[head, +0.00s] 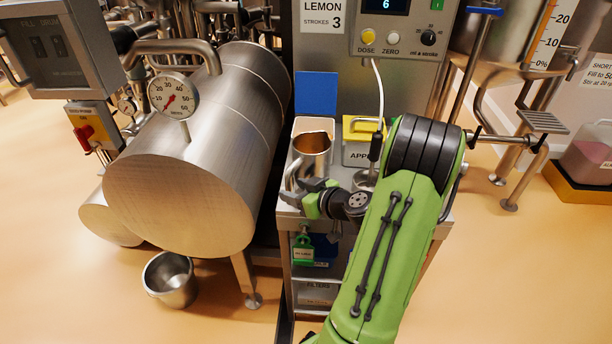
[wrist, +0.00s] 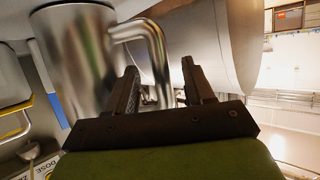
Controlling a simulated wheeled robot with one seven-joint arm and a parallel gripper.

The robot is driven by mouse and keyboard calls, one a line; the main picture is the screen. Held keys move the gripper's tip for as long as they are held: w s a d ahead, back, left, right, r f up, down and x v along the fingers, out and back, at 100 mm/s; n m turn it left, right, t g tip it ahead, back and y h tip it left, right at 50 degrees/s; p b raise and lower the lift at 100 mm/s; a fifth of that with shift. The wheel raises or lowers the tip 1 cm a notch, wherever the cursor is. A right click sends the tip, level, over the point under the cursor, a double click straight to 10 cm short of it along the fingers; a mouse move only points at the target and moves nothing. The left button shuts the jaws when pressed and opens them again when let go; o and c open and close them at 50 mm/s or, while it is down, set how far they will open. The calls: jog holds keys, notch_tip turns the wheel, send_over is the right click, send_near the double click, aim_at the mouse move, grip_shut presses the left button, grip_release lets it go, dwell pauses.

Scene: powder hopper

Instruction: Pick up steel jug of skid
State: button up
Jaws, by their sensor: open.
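The steel jug (head: 313,150) stands upright on the metal skid (head: 286,213), in front of the control cabinet. Its bent tube handle (head: 292,172) points left, toward the large drum. In the wrist view the jug's body (wrist: 77,62) fills the upper left, and its handle (wrist: 155,55) comes down between my fingers. My gripper (wrist: 165,90) is open, with one finger on each side of the lower handle. I cannot tell whether either finger touches it. In the head view my gripper (head: 310,198) is low at the jug's front left, and the arm hides part of the skid top.
A large steel drum (head: 180,190) with a dial gauge (head: 174,97) lies close on the left. A yellow-topped box (head: 361,130) and a small steel cup (head: 364,180) are right of the jug. A steel bucket (head: 170,280) stands on the floor. A white cable hangs from the cabinet.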

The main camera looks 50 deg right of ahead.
jog(key=x, duration=0.4)
jog(key=shift+w, duration=0.45)
grip_shut()
jog(key=shift+r, duration=0.15)
